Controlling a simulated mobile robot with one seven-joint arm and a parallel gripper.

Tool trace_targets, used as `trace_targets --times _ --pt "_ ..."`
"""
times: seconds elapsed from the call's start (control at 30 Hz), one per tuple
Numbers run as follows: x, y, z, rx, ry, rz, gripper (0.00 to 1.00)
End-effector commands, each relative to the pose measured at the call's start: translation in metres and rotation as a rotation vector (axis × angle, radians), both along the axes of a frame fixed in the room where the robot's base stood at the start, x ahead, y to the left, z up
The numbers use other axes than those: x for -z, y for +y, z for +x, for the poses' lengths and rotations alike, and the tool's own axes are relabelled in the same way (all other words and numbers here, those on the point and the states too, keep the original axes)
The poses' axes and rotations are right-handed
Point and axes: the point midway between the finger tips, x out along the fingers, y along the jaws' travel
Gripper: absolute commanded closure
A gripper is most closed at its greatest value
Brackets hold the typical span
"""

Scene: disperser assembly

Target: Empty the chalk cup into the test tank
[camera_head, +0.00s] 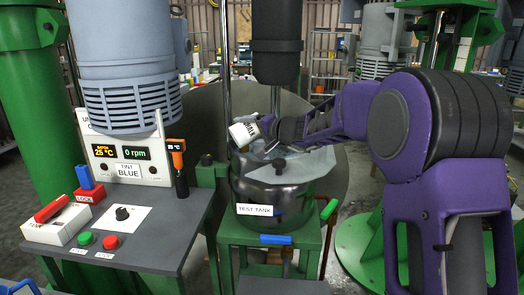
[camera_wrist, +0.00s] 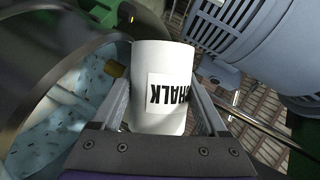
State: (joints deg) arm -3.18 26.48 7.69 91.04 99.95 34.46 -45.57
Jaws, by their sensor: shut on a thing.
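The white chalk cup (camera_head: 243,132) is tilted on its side above the left part of the tank top in the head view. My gripper (camera_head: 262,127) is shut on it from the right. In the wrist view the cup (camera_wrist: 162,85) sits between the two fingers (camera_wrist: 163,108), its CHALK label upside down. The test tank (camera_head: 262,195) is a shiny metal vessel with a name label, on a green stand. A pale lid or cover with a dark knob shows on its top. The wrist view shows a bluish speckled surface (camera_wrist: 70,115) to the left of the cup. The cup's inside is hidden.
A dark vertical column (camera_head: 277,45) stands just above the tank, behind the cup. A grey console (camera_head: 130,220) with buttons, a dial and an orange handheld device (camera_head: 177,165) is at left.

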Motion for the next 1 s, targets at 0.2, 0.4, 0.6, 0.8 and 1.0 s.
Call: trace_targets --times 0.2,0.4,0.6,0.8,1.0 --pt "0.0002 -0.0001 0.0002 0.000 0.014 0.026 0.89" --pt "0.0011 -0.0002 0.0002 -0.001 0.026 0.050 0.89" --pt "0.0021 -0.0003 0.0002 0.000 0.033 0.066 0.89" --pt "0.0029 -0.0003 0.0003 0.000 0.039 0.074 0.89" --pt "0.0035 -0.0002 0.0002 0.000 0.045 0.084 0.89"
